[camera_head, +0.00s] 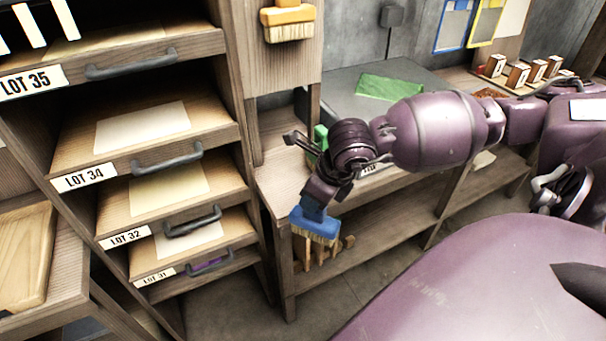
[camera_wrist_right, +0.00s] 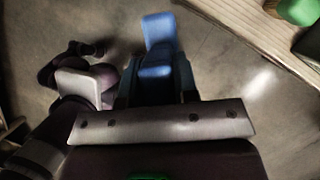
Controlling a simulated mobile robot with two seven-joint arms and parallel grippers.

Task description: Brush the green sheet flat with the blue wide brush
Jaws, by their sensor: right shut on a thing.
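The green sheet (camera_head: 390,87) lies on the grey surface of the workbench at the back, with its edges looking uneven. My right gripper (camera_head: 318,203) is shut on the blue wide brush (camera_head: 315,225), which hangs bristles down in front of the bench's front edge, apart from the sheet. In the right wrist view the brush (camera_wrist_right: 158,40) shows as a blue block between the fingers (camera_wrist_right: 158,85), above the floor. My left gripper cannot be made out for sure in the head view.
A drawer rack (camera_head: 215,120) with labelled lots stands at the left. A yellow brush (camera_head: 288,20) hangs on the wooden post. A green object (camera_head: 320,137) stands on the bench near my right wrist. Small boxes (camera_head: 518,75) stand at the back right.

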